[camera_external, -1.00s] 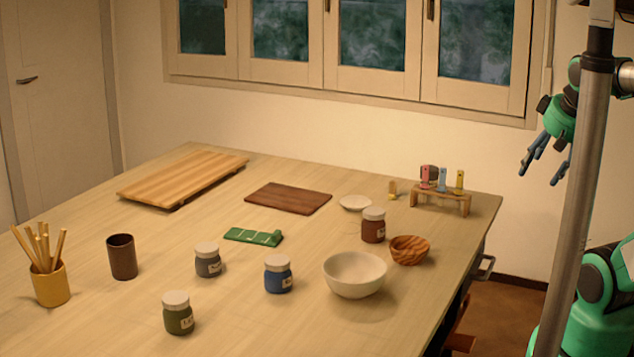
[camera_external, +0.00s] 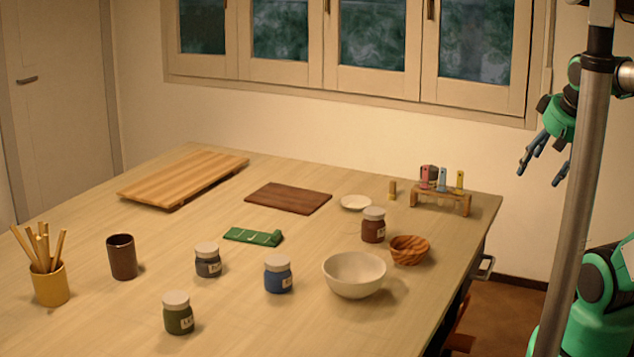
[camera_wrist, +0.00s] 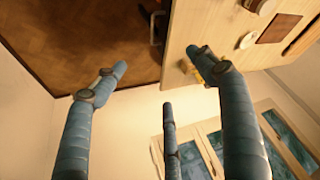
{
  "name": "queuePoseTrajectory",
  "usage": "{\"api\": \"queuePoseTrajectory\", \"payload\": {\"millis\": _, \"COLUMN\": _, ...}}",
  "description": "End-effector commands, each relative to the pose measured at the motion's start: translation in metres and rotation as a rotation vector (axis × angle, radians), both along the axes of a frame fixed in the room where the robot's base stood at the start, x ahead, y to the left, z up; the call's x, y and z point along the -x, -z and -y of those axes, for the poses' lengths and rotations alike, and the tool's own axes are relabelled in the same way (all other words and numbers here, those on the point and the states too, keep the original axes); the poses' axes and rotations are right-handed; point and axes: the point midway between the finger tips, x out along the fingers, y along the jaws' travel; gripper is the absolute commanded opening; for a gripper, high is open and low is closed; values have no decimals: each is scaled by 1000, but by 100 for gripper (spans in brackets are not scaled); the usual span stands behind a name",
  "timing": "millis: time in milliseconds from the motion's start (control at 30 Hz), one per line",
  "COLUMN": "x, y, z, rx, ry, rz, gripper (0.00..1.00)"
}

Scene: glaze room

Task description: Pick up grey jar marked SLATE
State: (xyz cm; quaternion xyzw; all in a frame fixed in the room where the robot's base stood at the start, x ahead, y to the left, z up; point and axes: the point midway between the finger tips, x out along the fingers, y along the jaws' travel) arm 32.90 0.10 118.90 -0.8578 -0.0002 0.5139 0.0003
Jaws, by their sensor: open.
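The grey jar (camera_external: 208,261) with a white lid and a pale label stands upright on the table, left of the blue jar (camera_external: 278,274). The label's writing is too small to read. My gripper (camera_external: 545,160) hangs open and empty at the far right, beyond the table's right edge and well away from the jar. In the wrist view my gripper's blue fingers (camera_wrist: 165,90) are spread, with nothing between them. I cannot make out the grey jar in the wrist view.
The table (camera_external: 120,320) also holds a green jar (camera_external: 178,313), a brown jar (camera_external: 373,225), a white bowl (camera_external: 355,274), a wooden bowl (camera_external: 410,250), a dark cup (camera_external: 122,257) and a yellow pot (camera_external: 50,285) of sticks. A green piece (camera_external: 252,237) lies behind the grey jar.

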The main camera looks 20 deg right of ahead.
Motion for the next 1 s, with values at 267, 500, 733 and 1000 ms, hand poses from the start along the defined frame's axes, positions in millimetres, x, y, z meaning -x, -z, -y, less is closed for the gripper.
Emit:
{"api": "queuePoseTrajectory", "payload": {"millis": 267, "x": -22, "y": -22, "z": -12, "rx": -15, "ry": -7, "rz": -20, "gripper": 71}}
{"api": "queuePoseTrajectory", "payload": {"millis": 500, "x": -66, "y": -59, "z": -39, "rx": -42, "ry": -18, "rz": -59, "gripper": 71}}
{"api": "queuePoseTrajectory", "payload": {"millis": 733, "x": -114, "y": -89, "z": -77, "rx": -66, "ry": -25, "rz": -103, "gripper": 71}}
{"api": "queuePoseTrajectory", "payload": {"millis": 1000, "x": -169, "y": -114, "z": -132, "rx": -87, "ry": -33, "rz": -154, "gripper": 71}}
